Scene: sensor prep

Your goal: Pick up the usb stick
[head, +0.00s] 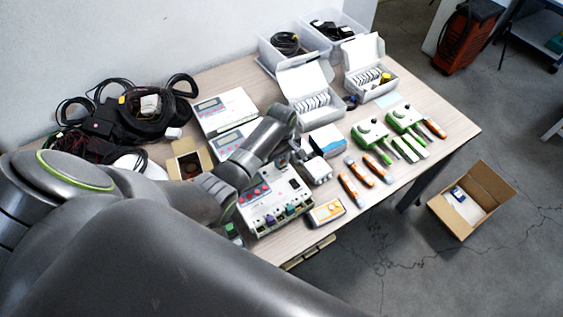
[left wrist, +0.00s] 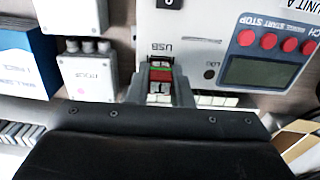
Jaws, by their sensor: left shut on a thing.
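In the left wrist view, the usb stick (left wrist: 160,75) shows as a small red and green piece between my fingertips. It is at the edge of the white unit (left wrist: 205,52), just below the printed "USB" label. I cannot tell whether its end sits in the port. My left gripper (left wrist: 160,90) is shut on it. In the head view, my left gripper (head: 297,154) is above the back edge of the unit (head: 278,207), and the stick is too small to make out there. My right gripper is not in view.
A white box with connectors (head: 317,170) and a blue box (head: 326,139) stand close to my left gripper. Orange-handled tools (head: 360,172) and green devices (head: 370,132) lie to the right. A handheld meter (head: 326,212) lies at the front edge. A cardboard box (head: 458,222) is on the floor.

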